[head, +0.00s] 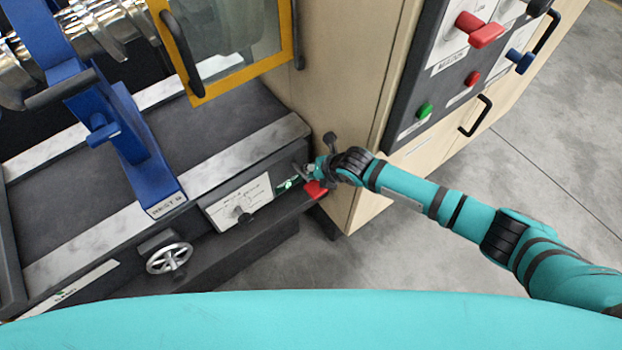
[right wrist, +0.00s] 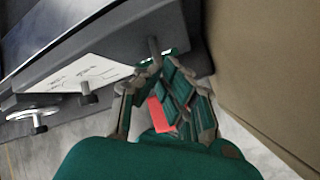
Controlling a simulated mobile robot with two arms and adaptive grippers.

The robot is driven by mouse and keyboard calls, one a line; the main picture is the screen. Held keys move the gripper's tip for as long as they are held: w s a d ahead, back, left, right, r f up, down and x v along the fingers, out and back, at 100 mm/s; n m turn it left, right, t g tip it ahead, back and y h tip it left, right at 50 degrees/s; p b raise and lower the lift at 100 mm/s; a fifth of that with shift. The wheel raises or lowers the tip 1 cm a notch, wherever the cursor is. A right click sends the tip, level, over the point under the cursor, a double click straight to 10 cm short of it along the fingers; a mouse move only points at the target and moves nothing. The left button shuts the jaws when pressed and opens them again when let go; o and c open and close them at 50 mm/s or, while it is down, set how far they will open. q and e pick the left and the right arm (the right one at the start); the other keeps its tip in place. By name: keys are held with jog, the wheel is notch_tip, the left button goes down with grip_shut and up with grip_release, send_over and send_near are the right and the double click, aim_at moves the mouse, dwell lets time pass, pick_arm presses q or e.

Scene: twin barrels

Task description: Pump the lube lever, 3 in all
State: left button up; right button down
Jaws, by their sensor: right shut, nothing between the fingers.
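A small red handle (head: 315,189), which I take to be the lube lever, sticks out from the machine's front edge beside a small green label (head: 288,185). My right gripper (head: 308,171) is at the handle's upper side, its fingers shut with nothing between them. In the right wrist view, the red handle (right wrist: 158,114) shows partly hidden behind my right gripper (right wrist: 162,70). A short grey rod (right wrist: 155,47) stands right at the fingertips. Whether the fingers touch the lever cannot be told. My left gripper is not in view.
A white plate with a knob (head: 238,204) and a handwheel (head: 169,258) sit left of the handle. A beige cabinet (head: 345,95) stands close on the right. A yellow-framed door (head: 215,85) and blue rest (head: 125,125) are above. Floor is clear at right.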

jog(key=shift+s+d+f+b, duration=0.1)
jog(key=shift+s+f+b, duration=0.1)
jog(key=shift+f+b, duration=1.1)
dwell(1.3)
jog(key=shift+f+p, duration=0.15)
jog(key=shift+p, duration=0.15)
jog(key=shift+w+r+p, duration=0.15)
jog(key=shift+r+p, duration=0.55)
jog(key=shift+r, duration=0.25)
jog(key=shift+w+r+p, duration=0.1)
jog(key=shift+r+p, duration=0.6)
jog(key=shift+r, duration=0.25)
jog(key=r+p, duration=0.2)
jog(key=r, duration=0.1)
jog(key=r+p, duration=0.1)
jog(key=r, duration=0.1)
jog(key=shift+w+a+p, duration=0.3)
jog(key=shift+a+p, duration=0.05)
jog(key=shift+a, duration=0.05)
